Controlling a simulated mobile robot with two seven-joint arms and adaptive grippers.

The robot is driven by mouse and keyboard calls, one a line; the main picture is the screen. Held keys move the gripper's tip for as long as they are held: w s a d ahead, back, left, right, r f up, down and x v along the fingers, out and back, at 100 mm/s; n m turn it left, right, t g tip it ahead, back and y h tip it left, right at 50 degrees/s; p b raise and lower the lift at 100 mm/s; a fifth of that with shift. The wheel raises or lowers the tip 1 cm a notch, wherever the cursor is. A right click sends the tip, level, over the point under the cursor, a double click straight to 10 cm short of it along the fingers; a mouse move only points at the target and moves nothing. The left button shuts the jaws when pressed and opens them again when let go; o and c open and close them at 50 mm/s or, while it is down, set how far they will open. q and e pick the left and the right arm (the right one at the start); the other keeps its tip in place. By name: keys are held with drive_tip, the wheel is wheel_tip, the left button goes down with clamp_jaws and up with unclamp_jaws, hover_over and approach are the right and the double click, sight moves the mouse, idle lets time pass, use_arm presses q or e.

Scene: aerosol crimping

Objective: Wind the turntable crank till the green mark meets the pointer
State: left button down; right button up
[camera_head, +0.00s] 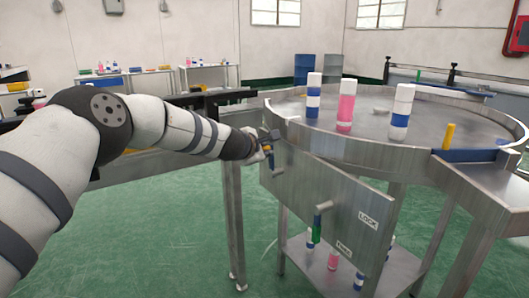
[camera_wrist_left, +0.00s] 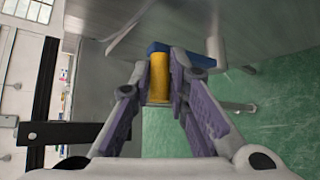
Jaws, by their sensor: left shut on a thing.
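The round steel turntable (camera_head: 365,137) stands on the right, with blue-and-white cans (camera_head: 313,98) (camera_head: 401,112) and a pink-and-white can (camera_head: 347,106) upright on it. The crank's yellow handle (camera_wrist_left: 158,78) and blue arm (camera_wrist_left: 180,56) sit at the panel's left end. My left gripper (camera_head: 264,147) is shut on the yellow handle, with one purple-padded finger on each side in the left wrist view. A yellow peg (camera_head: 448,136) stands on a blue block (camera_head: 466,155) at the turntable's front right; I cannot tell whether it is the pointer. I cannot make out a green mark on the turntable. My right gripper is not visible.
A green-handled lever (camera_head: 316,229) juts from the front panel (camera_head: 330,195) beside a LOCK label (camera_head: 368,218). A lower shelf (camera_head: 345,278) holds more cans. The green floor (camera_head: 180,225) below my left arm is clear.

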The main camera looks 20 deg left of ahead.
use_arm(q)
drive_tip(key=shift+w+d+f, duration=0.1)
drive_tip(key=shift+w+f, duration=0.15)
drive_tip(key=shift+f, duration=0.15)
drive_tip(key=shift+d, duration=0.1)
drive_tip(key=shift+s+d+f, duration=0.1)
drive_tip(key=shift+s+d, duration=0.15)
drive_tip(key=shift+s, duration=0.1)
drive_tip(key=c, duration=1.6)
unclamp_jaws()
drive_tip(key=shift+o, duration=0.2)
drive_tip(key=shift+w, duration=0.15)
drive_tip(key=shift+a, duration=0.1)
drive_tip(key=v, duration=1.2)
drive_tip(key=shift+w+a, duration=0.1)
drive_tip(key=shift+a, duration=0.05)
